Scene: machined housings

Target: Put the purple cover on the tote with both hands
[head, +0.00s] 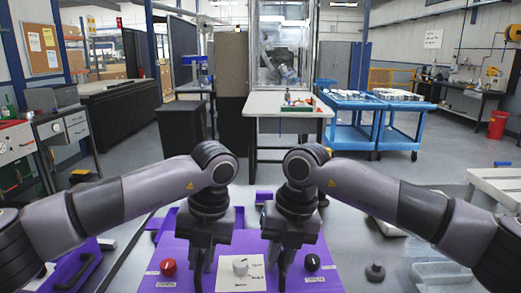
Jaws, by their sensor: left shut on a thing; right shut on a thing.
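The purple cover (218,284) appears as a flat purple panel at the bottom centre, with a red knob, a white label plate with a pale knob, and a black knob on it. My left gripper (200,268) is shut on it at the left, and my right gripper (284,264) is shut on it at the right. The fingertips are mostly hidden by the gripper bodies. I cannot clearly make out the tote; more purple parts show behind my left gripper (165,222). Whether the panel touches anything below cannot be told.
A purple piece with a black handle (75,268) lies at the lower left. A dark round part (375,272) and a clear container (440,274) are on the table at the lower right. A white-topped table (285,103) and blue carts (350,102) stand farther back.

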